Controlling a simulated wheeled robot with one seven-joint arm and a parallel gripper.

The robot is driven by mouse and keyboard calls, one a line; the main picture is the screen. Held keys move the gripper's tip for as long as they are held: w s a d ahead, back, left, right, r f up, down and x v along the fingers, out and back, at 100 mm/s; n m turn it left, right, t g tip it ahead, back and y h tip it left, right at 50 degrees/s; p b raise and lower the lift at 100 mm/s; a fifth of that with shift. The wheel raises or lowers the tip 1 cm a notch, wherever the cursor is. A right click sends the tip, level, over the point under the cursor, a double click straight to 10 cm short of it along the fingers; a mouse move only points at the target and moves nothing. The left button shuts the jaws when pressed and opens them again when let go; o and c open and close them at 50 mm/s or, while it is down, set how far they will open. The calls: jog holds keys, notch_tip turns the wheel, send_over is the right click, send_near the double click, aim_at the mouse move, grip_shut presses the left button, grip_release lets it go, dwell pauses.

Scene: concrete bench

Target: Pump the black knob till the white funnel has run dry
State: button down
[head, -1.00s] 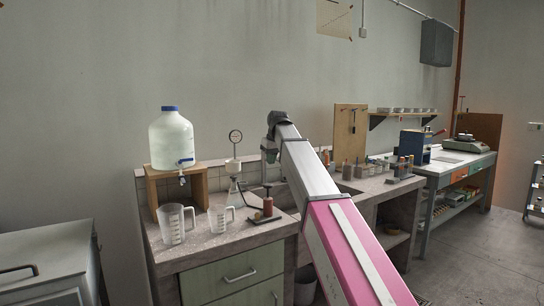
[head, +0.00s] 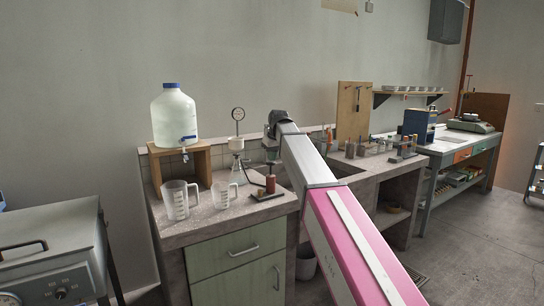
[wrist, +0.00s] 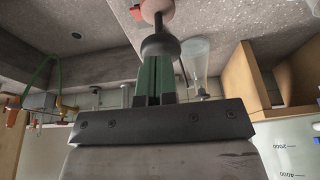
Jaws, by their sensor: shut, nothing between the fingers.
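The black knob (wrist: 160,46) sits on a thin rod above the red pump cylinder (head: 270,184). In the wrist view the knob lies right at the fingertips. My gripper (wrist: 153,62) is shut, with its green fingers together and nothing between them, just above the knob. I cannot tell whether they touch. In the head view my gripper (head: 271,155) is small and dark, over the pump. The white funnel (head: 236,144) sits on a clear flask (head: 237,169) left of the pump. The liquid level in the funnel is too small to make out.
Two clear measuring jugs (head: 175,203) stand at the bench front. A large blue-capped water bottle (head: 173,117) rests on a wooden stand (head: 202,163). A sink basin lies right of the pump, partly behind my arm.

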aim_at(272, 164)
jog(key=shift+f, duration=0.15)
jog(key=shift+f, duration=1.95)
jog(key=shift+r, duration=0.45)
jog(key=v, duration=1.3)
jog(key=shift+w+a+r, duration=0.25)
jog(key=shift+w, duration=0.1)
jog(key=shift+r, duration=0.15)
jog(key=shift+r, duration=1.85)
